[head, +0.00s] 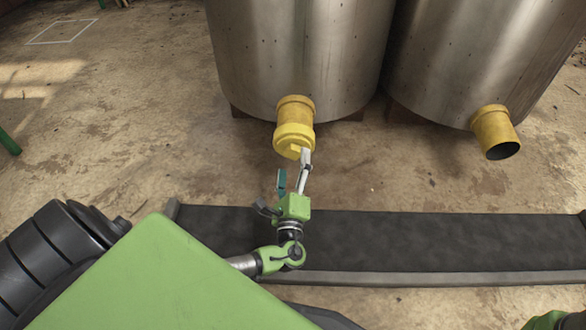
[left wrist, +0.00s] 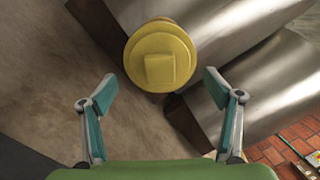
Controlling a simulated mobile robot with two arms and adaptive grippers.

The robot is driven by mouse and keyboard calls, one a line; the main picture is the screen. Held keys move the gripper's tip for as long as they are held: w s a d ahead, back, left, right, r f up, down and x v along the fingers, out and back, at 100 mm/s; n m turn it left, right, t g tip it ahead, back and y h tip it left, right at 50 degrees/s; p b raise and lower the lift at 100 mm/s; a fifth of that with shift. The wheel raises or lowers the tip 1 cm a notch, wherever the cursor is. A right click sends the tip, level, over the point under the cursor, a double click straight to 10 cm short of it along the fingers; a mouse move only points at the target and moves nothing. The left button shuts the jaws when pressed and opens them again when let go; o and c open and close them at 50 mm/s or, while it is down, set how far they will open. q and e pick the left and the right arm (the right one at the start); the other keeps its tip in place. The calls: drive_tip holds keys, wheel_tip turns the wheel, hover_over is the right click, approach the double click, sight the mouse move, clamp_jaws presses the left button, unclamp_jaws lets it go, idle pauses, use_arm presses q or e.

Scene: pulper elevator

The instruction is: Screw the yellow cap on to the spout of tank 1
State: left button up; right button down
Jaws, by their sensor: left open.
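The yellow cap (head: 292,139) sits at the end of the yellow spout (head: 296,107) of the left steel tank (head: 295,50); I cannot tell how tightly it is seated. No tank number is readable. In the left wrist view the cap (left wrist: 160,56) faces me, round with a raised square grip in its middle. My left gripper (head: 293,167) is open just in front of the cap. In the left wrist view its two fingers stand wide apart, left and right below the cap, and seem not to touch it. My right gripper is out of view.
A second steel tank (head: 480,50) stands at the right, its yellow spout (head: 494,130) open and uncapped. A dark conveyor belt (head: 430,238) with raised metal edges runs below my left gripper. The concrete floor (head: 130,120) at the left is mostly clear.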

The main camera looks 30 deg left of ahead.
sight(293, 155)
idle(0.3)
use_arm(q)
drive_tip(key=shift+b+x, duration=0.6)
drive_tip(key=shift+x, duration=1.75)
